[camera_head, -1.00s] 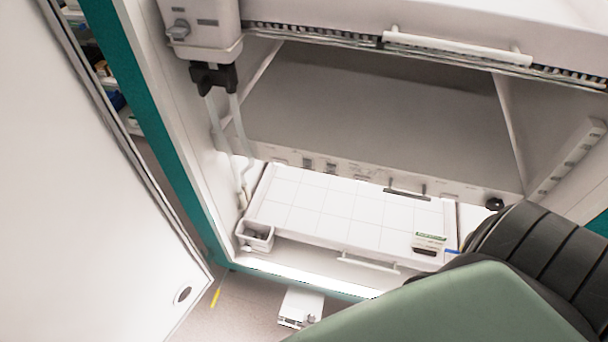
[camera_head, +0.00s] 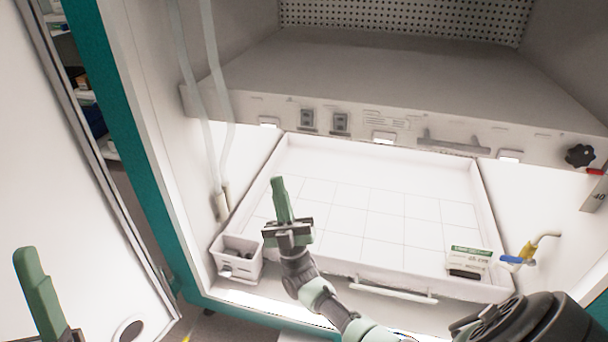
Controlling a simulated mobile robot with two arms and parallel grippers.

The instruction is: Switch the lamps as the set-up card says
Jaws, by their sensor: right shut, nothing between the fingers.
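Two small grey switches, a left one (camera_head: 308,118) and a right one (camera_head: 341,123), sit on the white front panel (camera_head: 400,128) below the grey shelf. I cannot tell their positions. A small white card with a green header (camera_head: 469,256) stands at the tray's right front; its text is too small to read. My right gripper (camera_head: 279,190) is shut and empty, with green fingers pointing up above the tray's left part, lower in the picture than the switches. My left gripper (camera_head: 32,270) shows partly at the lower left, in front of the white door; its jaw state is unclear.
A white gridded tray (camera_head: 380,288) fills the chamber floor. A small white bin (camera_head: 236,267) stands at its left front corner. Tubes (camera_head: 214,100) hang at left.

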